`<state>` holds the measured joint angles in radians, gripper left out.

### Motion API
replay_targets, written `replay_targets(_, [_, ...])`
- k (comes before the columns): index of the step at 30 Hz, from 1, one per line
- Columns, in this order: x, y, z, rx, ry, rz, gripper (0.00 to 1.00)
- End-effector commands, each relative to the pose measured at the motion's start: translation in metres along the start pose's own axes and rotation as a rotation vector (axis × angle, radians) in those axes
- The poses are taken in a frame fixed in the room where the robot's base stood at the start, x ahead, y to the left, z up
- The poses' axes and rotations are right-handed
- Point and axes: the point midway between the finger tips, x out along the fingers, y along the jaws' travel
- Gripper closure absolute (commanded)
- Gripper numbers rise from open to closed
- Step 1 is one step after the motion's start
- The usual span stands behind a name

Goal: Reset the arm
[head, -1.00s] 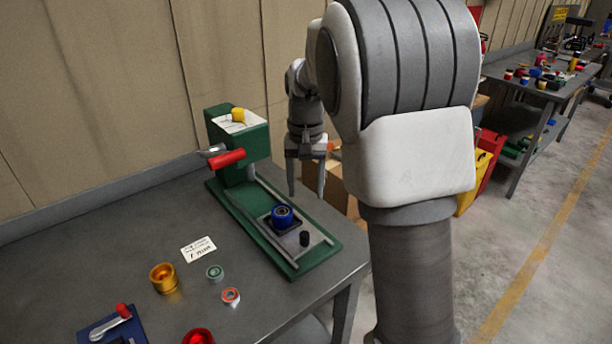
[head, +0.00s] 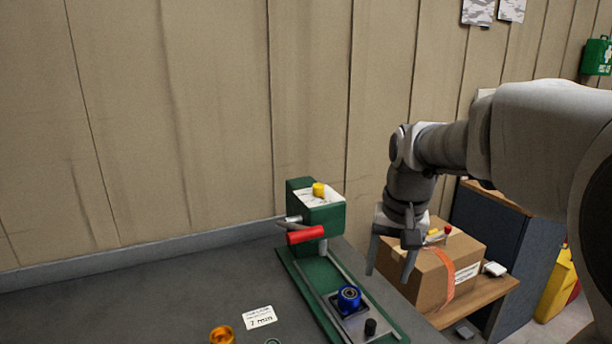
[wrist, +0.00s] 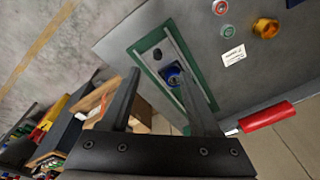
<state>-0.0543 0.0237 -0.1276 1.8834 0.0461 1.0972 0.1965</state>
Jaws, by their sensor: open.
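My gripper (head: 391,262) is open and empty in the head view. It hangs in the air to the right of the green press (head: 318,213), which has a red-handled lever and a yellow knob on top. A blue wheel-like part (head: 349,298) sits on the press's sliding plate, beside a small black knob (head: 370,327). In the wrist view, the two fingers (wrist: 158,95) are spread apart with nothing between them. The blue part (wrist: 175,76) shows beyond them, partly hidden by the right finger. The red handle (wrist: 268,115) is at the right.
The grey table (head: 150,315) carries a gold cup (head: 221,335) and a white label card (head: 259,317). A cardboard box (head: 445,270) on a wooden shelf stands behind my gripper. The wall (head: 200,120) runs along the table's back edge.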

Motion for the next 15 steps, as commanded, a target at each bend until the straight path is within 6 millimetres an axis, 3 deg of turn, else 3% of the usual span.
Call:
replay_targets(6, [-0.029,0.008,0.057,-0.089,0.106,-0.033,0.38])
replay_targets(15, [-0.039,0.02,0.132,-0.212,0.255,-0.041,0.38])
